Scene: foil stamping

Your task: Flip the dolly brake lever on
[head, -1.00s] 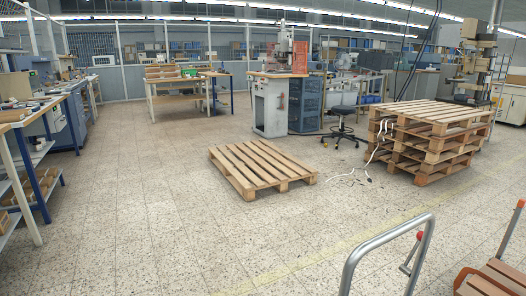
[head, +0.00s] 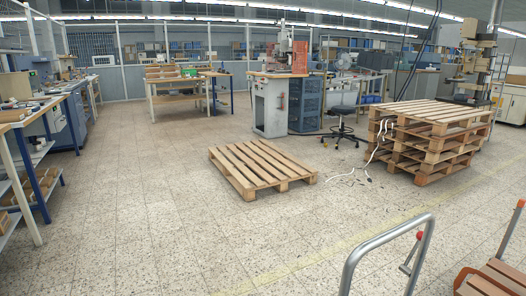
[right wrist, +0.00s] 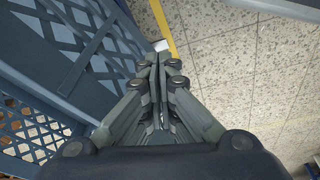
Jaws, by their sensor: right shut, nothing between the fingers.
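The dolly shows only in part at the bottom right of the head view, with a bent metal tube handle (head: 388,231) at its edge. A thin metal lever with a red knob (head: 419,236) stands at a slant just by the handle's right leg. I cannot tell for sure that it is the brake lever. My right gripper (right wrist: 160,62) is shut and empty in the right wrist view, with its fingertips together beside blue lattice panels. The lever cannot be made out in that view. My left gripper is not in view.
Blue lattice panels (right wrist: 95,45) fill the left of the right wrist view. A single wooden pallet (head: 255,165) lies on the floor ahead. A pallet stack (head: 432,112) stands at right, with white cables beside it. Shelving benches line the left.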

